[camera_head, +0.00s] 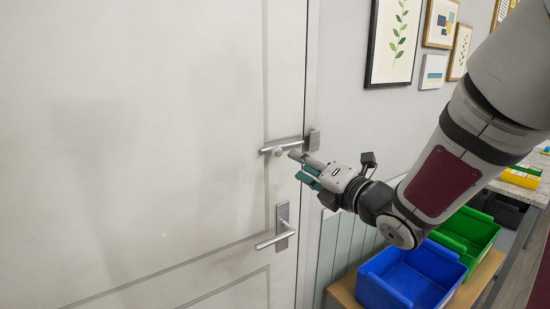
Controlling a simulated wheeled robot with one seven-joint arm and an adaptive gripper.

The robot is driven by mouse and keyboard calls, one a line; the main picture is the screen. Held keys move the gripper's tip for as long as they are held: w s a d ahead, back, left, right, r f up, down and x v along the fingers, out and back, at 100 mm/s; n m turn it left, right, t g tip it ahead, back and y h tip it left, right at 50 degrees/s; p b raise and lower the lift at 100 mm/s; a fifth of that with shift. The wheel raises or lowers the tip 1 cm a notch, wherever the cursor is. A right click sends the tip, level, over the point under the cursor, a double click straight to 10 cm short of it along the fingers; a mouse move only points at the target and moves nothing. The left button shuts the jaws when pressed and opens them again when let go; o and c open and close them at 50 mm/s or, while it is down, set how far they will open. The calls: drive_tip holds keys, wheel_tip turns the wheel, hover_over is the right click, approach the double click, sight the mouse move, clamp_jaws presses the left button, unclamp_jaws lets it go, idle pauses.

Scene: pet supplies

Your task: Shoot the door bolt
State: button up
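A white door (150,150) fills the left and middle of the view and looks closed. A metal door bolt (270,150) is fixed across its right edge, with a small round knob (278,152) on it. The keeper (314,141) is on the frame to the right. Whether the rod enters the keeper is too small to tell. My gripper (298,166) comes in from the right, its fingers pointing left at the knob and very near it. I cannot tell whether they touch. Its greenish fingers look spread, with no object seen between them.
A lever door handle (276,240) sits below the bolt. A blue bin (410,280) and a green bin (468,232) stand on a wooden surface (343,291) at the lower right. Framed pictures (392,42) hang on the wall. A yellow box (522,176) is at the far right.

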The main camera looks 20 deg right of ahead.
sight(281, 153)
drive_tip(key=p+x, duration=0.1)
drive_tip(key=x, duration=0.9)
drive_tip(key=shift+w+r, duration=0.1)
clamp_jaws()
